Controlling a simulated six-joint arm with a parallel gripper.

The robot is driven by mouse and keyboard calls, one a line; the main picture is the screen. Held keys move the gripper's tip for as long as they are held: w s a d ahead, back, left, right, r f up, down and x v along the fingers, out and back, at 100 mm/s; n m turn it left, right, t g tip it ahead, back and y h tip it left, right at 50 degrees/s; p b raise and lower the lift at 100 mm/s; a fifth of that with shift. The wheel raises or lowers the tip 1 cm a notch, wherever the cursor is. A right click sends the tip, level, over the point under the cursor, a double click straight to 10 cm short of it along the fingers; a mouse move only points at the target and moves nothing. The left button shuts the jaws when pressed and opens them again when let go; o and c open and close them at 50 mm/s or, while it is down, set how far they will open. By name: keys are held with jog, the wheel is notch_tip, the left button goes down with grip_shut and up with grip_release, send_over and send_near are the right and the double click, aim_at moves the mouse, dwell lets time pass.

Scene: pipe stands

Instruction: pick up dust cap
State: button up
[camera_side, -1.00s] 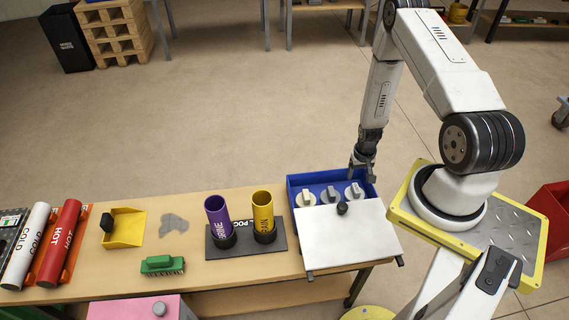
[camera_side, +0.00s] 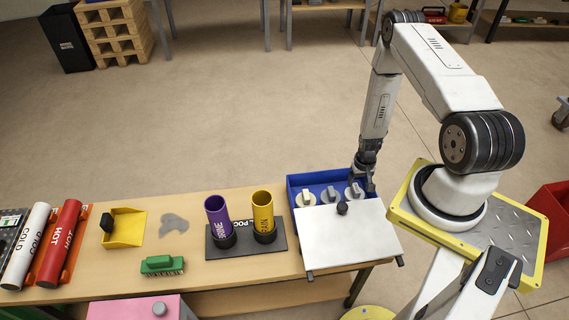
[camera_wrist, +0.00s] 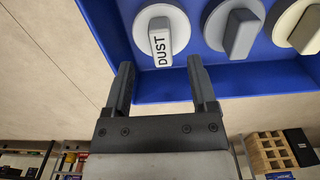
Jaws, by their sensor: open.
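The dust cap (camera_wrist: 158,30) is a round white disc with a raised grip bar lettered DUST. It lies in the blue box (camera_side: 291,190), at the left of the caps in the wrist view and the right end of the row in the side view (camera_side: 353,191). My gripper (camera_wrist: 160,66) is open and empty. Its two fingers point at the cap, one toward each side of the bar, and do not appear to touch it. In the side view my gripper (camera_side: 364,184) hangs at the box's right end, partly hiding the cap.
A grey cap (camera_wrist: 236,28) and a cream cap (camera_wrist: 298,25) lie beside it in the box. A white lid (camera_side: 345,240) with a black knob covers the box's near part. Purple (camera_side: 217,210) and yellow (camera_side: 263,208) pipes stand upright to the left.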

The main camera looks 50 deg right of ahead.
aim_at(356, 188)
jog(key=shift+w+d+f, duration=0.1)
jog(key=shift+f, duration=1.2)
jog(key=shift+w+f, duration=0.1)
jog(key=shift+f, duration=1.2)
grip_shut()
